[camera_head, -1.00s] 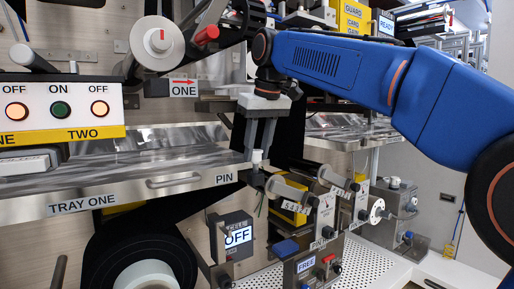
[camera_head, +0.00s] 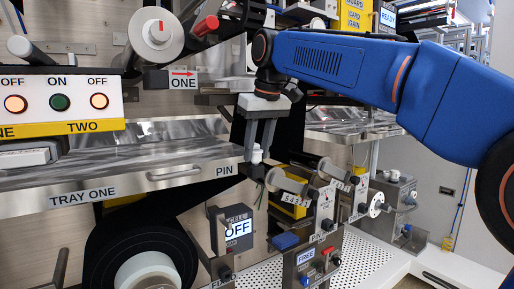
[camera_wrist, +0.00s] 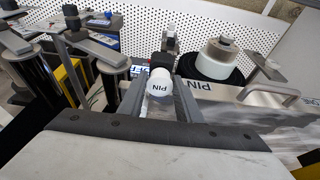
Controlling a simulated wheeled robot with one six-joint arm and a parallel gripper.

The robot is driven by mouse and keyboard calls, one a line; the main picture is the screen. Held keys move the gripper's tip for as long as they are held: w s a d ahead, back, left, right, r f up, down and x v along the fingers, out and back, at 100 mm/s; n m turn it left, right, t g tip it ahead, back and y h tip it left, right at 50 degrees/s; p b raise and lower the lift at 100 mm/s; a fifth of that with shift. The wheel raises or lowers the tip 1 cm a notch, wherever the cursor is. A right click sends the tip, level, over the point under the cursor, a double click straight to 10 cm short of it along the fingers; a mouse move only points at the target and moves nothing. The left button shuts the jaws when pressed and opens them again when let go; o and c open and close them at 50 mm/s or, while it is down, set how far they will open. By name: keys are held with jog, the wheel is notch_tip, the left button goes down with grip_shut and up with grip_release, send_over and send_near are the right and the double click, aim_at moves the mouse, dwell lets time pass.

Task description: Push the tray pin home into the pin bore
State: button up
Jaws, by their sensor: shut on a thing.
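The tray pin (camera_head: 257,153) has a white cap. It stands upright at the right end of tray one (camera_head: 120,182), beside the PIN label. My gripper (camera_head: 258,148) points down from above, its two grey fingers shut on the pin cap. In the wrist view the round white cap (camera_wrist: 160,82), lettered PIN, sits between the fingers. The pin bore and the pin's lower end are hidden by the dark block below, so I cannot tell how deep the pin sits.
Knobbed rollers and small blocks (camera_head: 290,182) stand close to the right of the pin. A black reel (camera_head: 140,255) and an OFF display (camera_head: 238,228) are below the tray. The lamp panel (camera_head: 60,102) is at left. A perforated plate (camera_head: 360,262) lies lower right.

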jog(key=shift+f, duration=0.25)
jog(key=o, duration=1.3)
jog(key=shift+c, duration=0.2)
jog(key=v, duration=1.7)
jog(key=shift+r, duration=0.2)
jog(key=shift+s, duration=0.1)
jog(key=s+d+f+m, duration=0.1)
jog(key=s+d+f, duration=0.2)
jog(key=d+f, duration=0.35)
jog(key=s+d+f+m+t+h, duration=0.1)
jog(key=s+d+f+m, duration=0.15)
jog(key=d+f, duration=0.35)
jog(key=s+d+f, duration=0.3)
jog(key=d+f, duration=0.2)
jog(key=f, duration=0.2)
jog(key=s+d+f+m, duration=0.1)
jog(key=s+d+f, duration=0.2)
jog(key=f, duration=0.7)
jog(key=s+d+f+m, duration=0.1)
jog(key=s+d+f, duration=0.2)
jog(key=s+f, duration=0.5)
jog(key=s+d+f+m+t+h, duration=0.1)
jog(key=s+d+f, duration=0.2)
jog(key=f, duration=0.9)
jog(key=s, duration=0.2)
jog(key=shift+s+f, duration=0.25)
jog(key=shift+s, duration=0.15)
